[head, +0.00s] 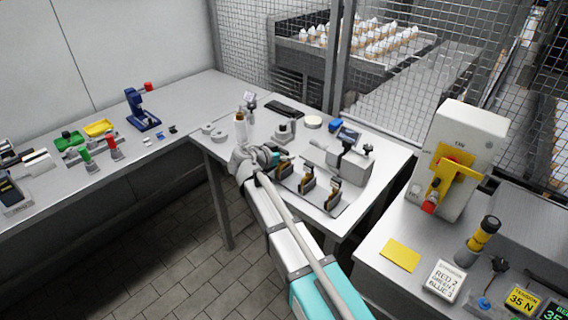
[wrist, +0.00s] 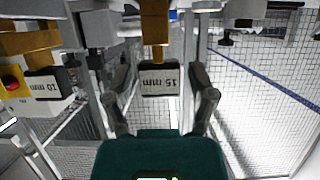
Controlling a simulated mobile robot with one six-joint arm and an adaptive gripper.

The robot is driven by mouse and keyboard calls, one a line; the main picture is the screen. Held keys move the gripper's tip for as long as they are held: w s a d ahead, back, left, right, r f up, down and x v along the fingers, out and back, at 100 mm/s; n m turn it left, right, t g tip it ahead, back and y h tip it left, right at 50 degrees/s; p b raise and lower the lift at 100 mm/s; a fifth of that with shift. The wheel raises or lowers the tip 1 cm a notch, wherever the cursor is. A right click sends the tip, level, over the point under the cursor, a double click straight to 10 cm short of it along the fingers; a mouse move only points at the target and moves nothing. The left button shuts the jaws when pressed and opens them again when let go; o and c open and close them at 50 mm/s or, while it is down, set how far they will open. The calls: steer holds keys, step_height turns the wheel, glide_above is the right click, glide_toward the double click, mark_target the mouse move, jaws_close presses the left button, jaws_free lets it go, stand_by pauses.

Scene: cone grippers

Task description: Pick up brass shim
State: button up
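Brass-coloured pieces with dark ends stand in a row on the bench in the head view: a near one (head: 333,196), a middle one (head: 307,183) and one beside my gripper (head: 284,170). I cannot tell for certain which is the brass shim. In the wrist view a brass piece (wrist: 154,27) hangs down into a dark block labelled 15 mm (wrist: 161,80), its text upside down. My gripper (wrist: 160,92) is open, with its fingers apart on either side of that block. Contact cannot be told. Another brass piece (wrist: 30,42) with a 10 mm block is at left.
A grey fixture (head: 350,160) stands behind the row. A white bottle (head: 240,126) and round parts stand at the back. A machine with a yellow handle (head: 446,172) is at right. A wire mesh fence (head: 400,75) closes the back.

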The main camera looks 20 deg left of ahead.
jaws_close()
steer(key=shift+r, duration=0.1)
step_height(320, 180, up, 3)
steer(key=p, duration=0.2)
steer(key=shift+f+p, duration=0.2)
steer(key=shift+p, duration=0.2)
steer(key=s+a+r+p, duration=0.3)
steer(key=s+r+p, duration=0.7)
steer(key=s, duration=0.3)
steer(key=shift+s, duration=0.4)
steer(key=shift+r, duration=0.1)
